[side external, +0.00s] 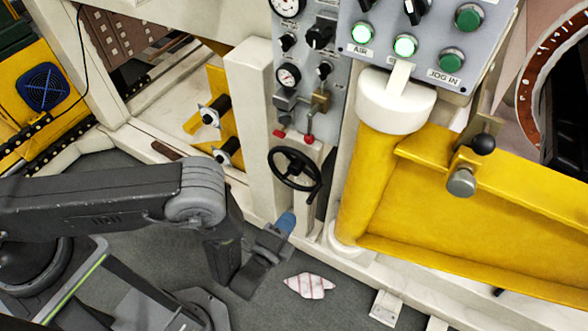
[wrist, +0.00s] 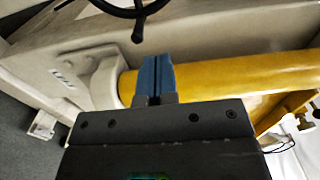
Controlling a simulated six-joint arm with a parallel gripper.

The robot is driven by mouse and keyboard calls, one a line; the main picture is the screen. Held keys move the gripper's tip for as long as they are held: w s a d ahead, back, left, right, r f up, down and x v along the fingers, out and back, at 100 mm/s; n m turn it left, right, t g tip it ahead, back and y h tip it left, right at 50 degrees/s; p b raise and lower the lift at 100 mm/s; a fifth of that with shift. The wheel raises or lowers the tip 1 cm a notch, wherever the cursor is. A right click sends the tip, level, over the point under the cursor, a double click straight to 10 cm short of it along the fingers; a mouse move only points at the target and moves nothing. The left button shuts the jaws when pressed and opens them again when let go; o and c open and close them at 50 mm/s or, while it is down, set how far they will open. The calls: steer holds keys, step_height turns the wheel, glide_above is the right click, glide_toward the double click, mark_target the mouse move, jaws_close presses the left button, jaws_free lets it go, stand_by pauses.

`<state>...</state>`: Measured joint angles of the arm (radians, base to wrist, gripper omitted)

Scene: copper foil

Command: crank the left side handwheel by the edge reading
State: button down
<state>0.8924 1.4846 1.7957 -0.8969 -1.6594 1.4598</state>
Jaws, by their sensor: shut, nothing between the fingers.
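The black handwheel (side external: 296,170) is mounted on a cream post below the gauge panel in the side view. Its lower rim and a downward-pointing handle (wrist: 138,32) show at the top of the wrist view; the rest is cut off. My gripper (side external: 287,222) is below the wheel, its blue fingertips pointing up toward it. In the wrist view, the blue fingers (wrist: 153,76) are together with nothing between them. They appear apart from the handle.
A yellow cylinder (side external: 365,190) stands right of the wheel; it also crosses the wrist view (wrist: 220,78). A button panel (side external: 420,55) with lit green buttons hangs above. Red-tipped levers (side external: 308,138) sit just above the wheel. A striped cloth (side external: 310,286) lies on the grey floor.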

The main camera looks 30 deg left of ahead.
mark_target(312, 196)
step_height(312, 196, down, 7)
steer(key=w, duration=1.1)
steer(key=r, duration=0.2)
steer(key=d+r, duration=0.1)
steer(key=r, duration=0.1)
steer(key=shift+w+r, duration=0.1)
steer(key=shift+r, duration=0.25)
steer(key=a+r, duration=0.7)
steer(key=a, duration=0.5)
steer(key=a+f, duration=0.5)
steer(key=f, duration=0.1)
steer(key=d+f, duration=0.6)
steer(key=f, duration=0.5)
steer(key=d+r, duration=0.2)
steer(key=d, duration=0.1)
steer(key=d+r, duration=0.2)
steer(key=d, duration=0.2)
steer(key=d+r, duration=0.3)
steer(key=d, duration=0.1)
steer(key=shift+r, duration=1)
